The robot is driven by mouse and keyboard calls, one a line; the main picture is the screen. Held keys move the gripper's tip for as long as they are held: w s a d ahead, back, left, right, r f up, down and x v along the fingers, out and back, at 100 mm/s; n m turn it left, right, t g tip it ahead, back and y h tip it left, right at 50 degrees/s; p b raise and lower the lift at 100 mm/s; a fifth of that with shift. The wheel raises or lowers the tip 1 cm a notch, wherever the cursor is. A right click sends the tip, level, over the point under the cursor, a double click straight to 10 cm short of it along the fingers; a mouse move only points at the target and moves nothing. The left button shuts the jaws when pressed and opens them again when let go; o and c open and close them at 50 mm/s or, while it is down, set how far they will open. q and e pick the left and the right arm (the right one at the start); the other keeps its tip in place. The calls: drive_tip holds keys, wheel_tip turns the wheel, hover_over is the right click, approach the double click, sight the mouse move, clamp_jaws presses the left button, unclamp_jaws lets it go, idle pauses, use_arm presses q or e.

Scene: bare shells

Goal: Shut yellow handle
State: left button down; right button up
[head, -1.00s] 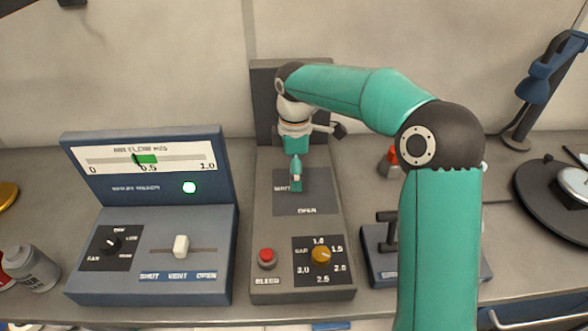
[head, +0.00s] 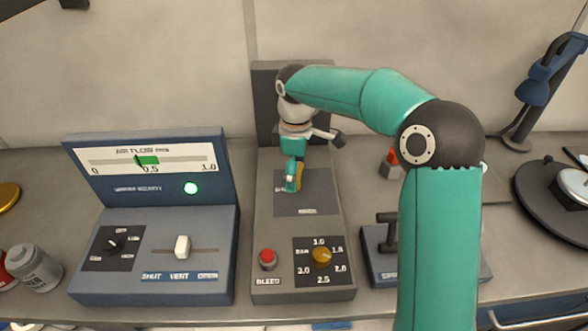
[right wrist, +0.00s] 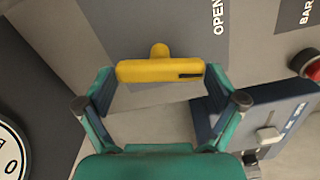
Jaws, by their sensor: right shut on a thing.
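The yellow handle (head: 300,177) is a short bar on a stub, on the dark plate of the middle grey panel. In the head view my right gripper (head: 292,178) covers much of it, and a yellow part shows at the gripper's right. In the right wrist view the yellow handle (right wrist: 160,71) lies crosswise between the fingers of my right gripper (right wrist: 158,82), which is shut on its two ends. The word OPEN (right wrist: 218,17) shows beside the handle there. My left gripper is not in view.
The grey panel (head: 268,215) also has a red button (head: 267,257) and an orange knob (head: 322,257). A black-handled device (head: 386,240) is at the right, partly behind my arm.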

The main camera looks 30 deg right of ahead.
drive_tip(key=m, duration=0.7)
drive_tip(key=shift+w+d+r+p, duration=0.1)
drive_tip(key=shift+w+r+p, duration=0.05)
drive_tip(key=shift+p, duration=0.15)
drive_tip(key=m, duration=0.4)
drive_tip(key=shift+m, duration=2.1)
drive_tip(key=o, duration=0.8)
drive_tip(key=shift+c, duration=0.2)
